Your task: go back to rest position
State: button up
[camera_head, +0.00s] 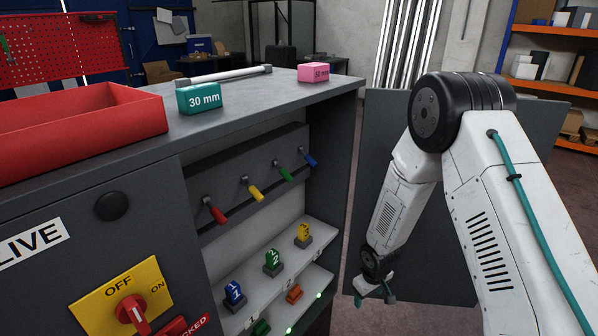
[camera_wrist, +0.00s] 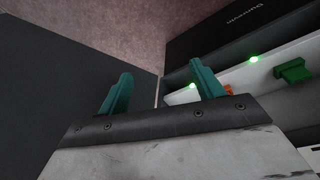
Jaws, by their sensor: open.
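My gripper (camera_head: 375,288) hangs low at the end of my white arm, to the right of the open cabinet (camera_head: 345,180) and in front of its grey door. In the wrist view my gripper (camera_wrist: 160,92) shows two teal fingers spread wide apart with nothing between them. The cabinet's lit shelf lies beyond the right finger. No held object shows in either view.
The grey door (camera_head: 425,200) stands open behind my arm. Cabinet shelves hold numbered blue, green and yellow pieces (camera_head: 272,262). Coloured levers (camera_head: 250,190) hang above. A red tray (camera_head: 80,125), teal block (camera_head: 198,98) and pink block (camera_head: 313,73) sit on top.

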jog(key=s+d+r+m+g, duration=0.15)
jog(key=s+r, duration=0.25)
jog(key=r, duration=0.4)
jog(key=s+d+r+m+g+h, duration=0.1)
jog(key=s+d+r, duration=0.1)
jog(key=s+r, duration=0.5)
jog(key=s+d+r+m+g, duration=0.1)
jog(key=s+d+r, duration=0.1)
jog(key=r, duration=0.8)
jog(key=s+r+m+t+y, duration=0.1)
jog(key=s+r+m+t, duration=0.1)
jog(key=s+r, duration=1.6)
jog(key=shift+s+r+t, duration=0.3)
jog(key=shift+s+t, duration=0.25)
jog(key=shift+s, duration=0.4)
jog(key=shift+m, duration=0.25)
